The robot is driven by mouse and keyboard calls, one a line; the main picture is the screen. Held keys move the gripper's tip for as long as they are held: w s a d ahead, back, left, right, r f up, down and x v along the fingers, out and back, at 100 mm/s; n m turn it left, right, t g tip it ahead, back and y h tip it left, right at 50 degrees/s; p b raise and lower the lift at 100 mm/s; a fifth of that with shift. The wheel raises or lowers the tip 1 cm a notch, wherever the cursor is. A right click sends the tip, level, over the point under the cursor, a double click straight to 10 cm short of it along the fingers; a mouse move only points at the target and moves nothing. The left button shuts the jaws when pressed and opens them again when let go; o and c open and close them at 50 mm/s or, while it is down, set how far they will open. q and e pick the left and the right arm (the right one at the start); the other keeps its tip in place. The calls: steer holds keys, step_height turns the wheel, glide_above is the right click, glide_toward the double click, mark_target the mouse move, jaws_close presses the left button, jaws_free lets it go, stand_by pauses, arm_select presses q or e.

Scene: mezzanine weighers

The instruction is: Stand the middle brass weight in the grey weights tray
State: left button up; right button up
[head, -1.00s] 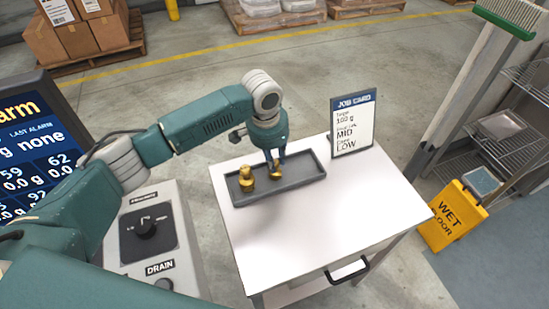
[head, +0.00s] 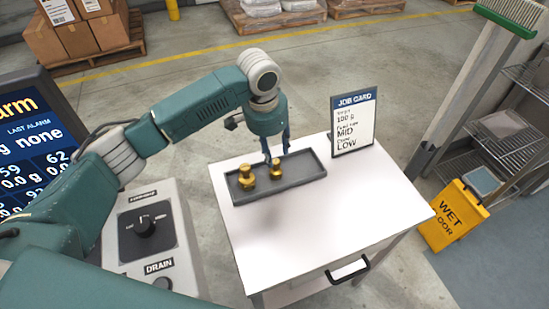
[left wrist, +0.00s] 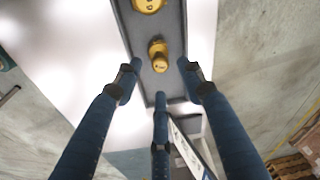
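In the left wrist view, the larger weight (left wrist: 150,5) is cut off by the top edge, and the smaller weight (left wrist: 158,56) lies just beyond the fingertips. My left gripper (head: 275,155) is above the tray by the smaller weight. Its fingers (left wrist: 160,86) are spread, empty and clear of the weight. My right gripper is not seen.
A job card stand (head: 354,122) is at the table's back right corner. A control box with a knob (head: 147,226) stands left of the table. The front of the tabletop (head: 310,225) is bare. A yellow wet floor sign (head: 453,215) stands to the right.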

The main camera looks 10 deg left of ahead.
arm_select(q)
step_height(320, 180, up, 8)
steer(key=s, duration=0.1)
steer(key=shift+a+f+b, duration=0.2)
steer(key=shift+a+b, duration=0.1)
steer(key=shift+b, duration=0.15)
